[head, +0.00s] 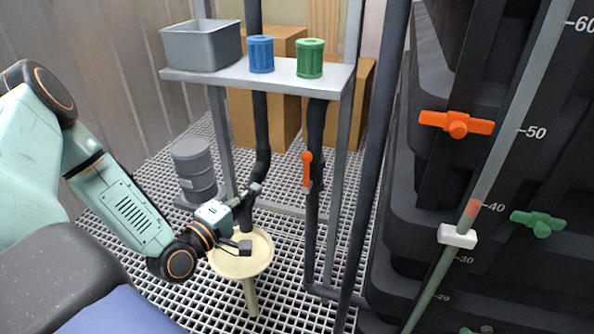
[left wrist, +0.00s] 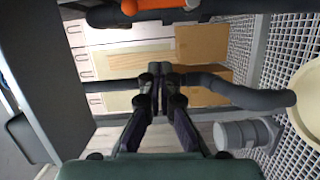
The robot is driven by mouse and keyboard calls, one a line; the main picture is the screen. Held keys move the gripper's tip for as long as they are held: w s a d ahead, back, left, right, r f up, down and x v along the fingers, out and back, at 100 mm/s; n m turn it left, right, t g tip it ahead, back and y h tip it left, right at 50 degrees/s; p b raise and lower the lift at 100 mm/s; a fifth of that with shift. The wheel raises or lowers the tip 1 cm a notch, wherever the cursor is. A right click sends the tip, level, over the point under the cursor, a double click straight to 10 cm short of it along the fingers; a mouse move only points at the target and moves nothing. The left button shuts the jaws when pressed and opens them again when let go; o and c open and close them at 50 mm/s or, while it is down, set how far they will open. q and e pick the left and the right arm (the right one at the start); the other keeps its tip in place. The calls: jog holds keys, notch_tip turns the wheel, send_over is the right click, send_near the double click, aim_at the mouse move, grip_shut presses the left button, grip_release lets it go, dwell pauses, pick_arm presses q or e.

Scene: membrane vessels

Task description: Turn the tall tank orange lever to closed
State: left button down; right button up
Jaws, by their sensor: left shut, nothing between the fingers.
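One orange lever (head: 457,123) lies crosswise, nearly level, on the dark tall tank (head: 412,262) at the right of the head view. Another orange lever (head: 307,169) hangs upright on a dark pipe behind the shelf stand. My left gripper (head: 255,189) is shut and empty, above the cream funnel and left of the upright lever, touching neither lever. In the left wrist view its closed fingertips (left wrist: 160,73) point at the background, and an orange piece (left wrist: 155,4), cut off by the top edge, lies across a dark pipe. My right gripper is out of view.
A metal shelf (head: 270,80) holds a grey bin (head: 202,45), a blue cup (head: 260,54) and a green cup (head: 310,58). A cream funnel (head: 229,268) and grey drum (head: 195,170) stand on the grating. A green lever (head: 538,223) and white slider (head: 457,236) are by the tank.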

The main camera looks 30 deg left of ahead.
aim_at(306, 173)
pick_arm(q)
jog(key=w+d+b, duration=0.4)
jog(key=w+b, duration=0.2)
jog(key=w, duration=0.4)
jog(key=shift+w+r+n, duration=0.15)
jog(key=shift+r+n, duration=0.1)
jog(key=shift+n, duration=0.15)
jog(key=shift+w, duration=0.1)
jog(key=shift+d+r, duration=0.1)
